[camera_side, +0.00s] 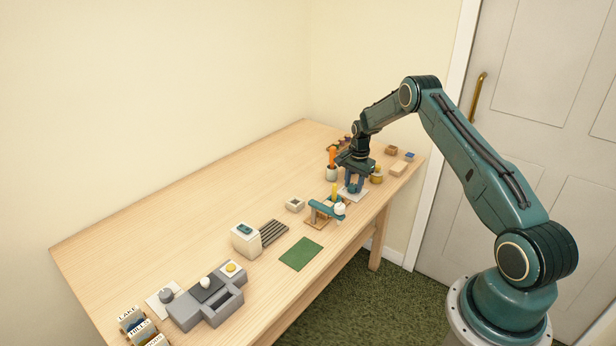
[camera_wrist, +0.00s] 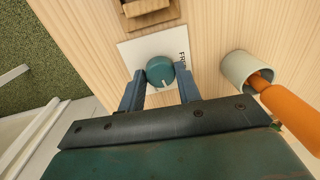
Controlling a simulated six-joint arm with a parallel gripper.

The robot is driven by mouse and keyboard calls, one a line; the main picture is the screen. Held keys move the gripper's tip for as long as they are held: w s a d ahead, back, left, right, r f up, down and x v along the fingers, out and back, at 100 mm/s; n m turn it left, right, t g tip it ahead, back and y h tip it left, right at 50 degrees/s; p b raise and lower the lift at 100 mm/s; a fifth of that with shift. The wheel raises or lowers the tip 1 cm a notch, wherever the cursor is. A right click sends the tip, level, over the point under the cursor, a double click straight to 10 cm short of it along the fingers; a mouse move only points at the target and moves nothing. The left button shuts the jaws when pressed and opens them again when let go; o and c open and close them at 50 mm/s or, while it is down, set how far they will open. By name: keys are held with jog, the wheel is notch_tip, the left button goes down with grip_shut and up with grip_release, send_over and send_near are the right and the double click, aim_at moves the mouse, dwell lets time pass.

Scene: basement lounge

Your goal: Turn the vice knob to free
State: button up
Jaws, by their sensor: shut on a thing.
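The teal round knob (camera_wrist: 160,70) sits on a white plate (camera_wrist: 128,50) in the wrist view. Its white pointer line points toward the bottom of that view. Dark lettering starting "FR" is printed on the plate to the right of the knob; the rest of the word is hidden by a finger. My gripper (camera_wrist: 160,80) has one blue finger on each side of the knob and is shut on it. In the side view my gripper (camera_side: 353,184) points down over the white plate (camera_side: 357,197), and the knob is mostly hidden between the fingers.
A white cup (camera_wrist: 236,68) with an orange-handled tool (camera_wrist: 288,115) stands close beside the plate. A teal device on a wooden base (camera_side: 315,222) is just in front-left. The table's left rear is clear.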

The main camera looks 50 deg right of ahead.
jog(key=n, duration=0.4)
jog(key=shift+r+n, duration=0.1)
jog(key=shift+n, duration=0.2)
jog(key=n, duration=0.3)
jog(key=shift+n+y, duration=0.3)
jog(key=shift+n, duration=0.1)
jog(key=n, duration=0.3)
jog(key=shift+n, duration=2.3)
jog(key=o, duration=1)
jog(key=shift+c, duration=0.2)
jog(key=shift+d, duration=0.1)
